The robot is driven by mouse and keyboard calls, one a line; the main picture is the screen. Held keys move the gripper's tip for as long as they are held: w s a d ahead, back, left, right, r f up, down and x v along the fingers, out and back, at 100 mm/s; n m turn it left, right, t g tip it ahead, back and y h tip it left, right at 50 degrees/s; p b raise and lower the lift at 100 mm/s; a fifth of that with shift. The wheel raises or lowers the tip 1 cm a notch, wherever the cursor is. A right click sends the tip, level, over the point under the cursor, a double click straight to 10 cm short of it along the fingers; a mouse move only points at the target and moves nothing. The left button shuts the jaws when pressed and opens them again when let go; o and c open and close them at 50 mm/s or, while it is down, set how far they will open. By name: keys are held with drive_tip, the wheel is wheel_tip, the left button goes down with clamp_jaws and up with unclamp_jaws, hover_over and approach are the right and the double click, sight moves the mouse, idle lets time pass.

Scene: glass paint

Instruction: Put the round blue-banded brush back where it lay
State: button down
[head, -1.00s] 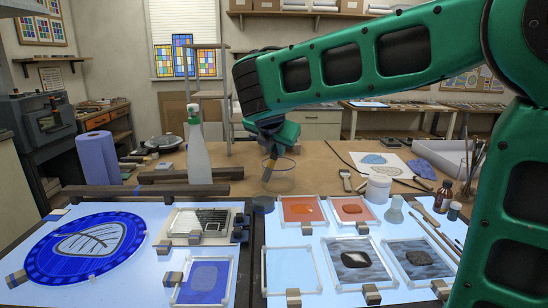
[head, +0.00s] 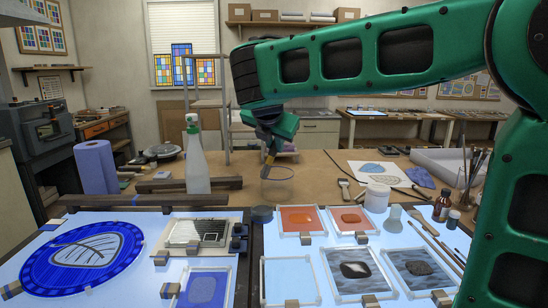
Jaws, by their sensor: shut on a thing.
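My gripper (head: 270,146) points down at the far middle of the work table. It is shut on a slim brush (head: 267,164), of which a tan and dark part shows below the fingers. The rest of the brush is hidden by the fingers, and I cannot make out its blue band. Its lower end is at the rim of a clear round glass vessel (head: 278,184) on the brown table; I cannot tell whether it is inside or behind it. Thin brushes (head: 425,228) lie on the right light panel.
A spray bottle (head: 195,162) and dark bars (head: 140,200) stand left of the vessel. Framed glass panes (head: 301,219) cover the right panel.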

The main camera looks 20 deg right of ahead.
sight(275, 155)
wheel_tip(275, 155, up, 8)
drive_tip(key=shift+f, duration=0.25)
idle(0.5)
drive_tip(key=shift+m+g+y, duration=1)
drive_tip(key=shift+g+y, duration=0.35)
drive_tip(key=shift+g, duration=0.35)
drive_tip(key=shift+m+g+y, duration=1)
drive_tip(key=shift+g+y, duration=0.35)
drive_tip(key=shift+g, duration=0.35)
drive_tip(key=shift+m+g+y, duration=0.9)
drive_tip(key=shift+g+y, duration=0.5)
drive_tip(key=shift+y, duration=0.4)
drive_tip(key=shift+a, duration=0.1)
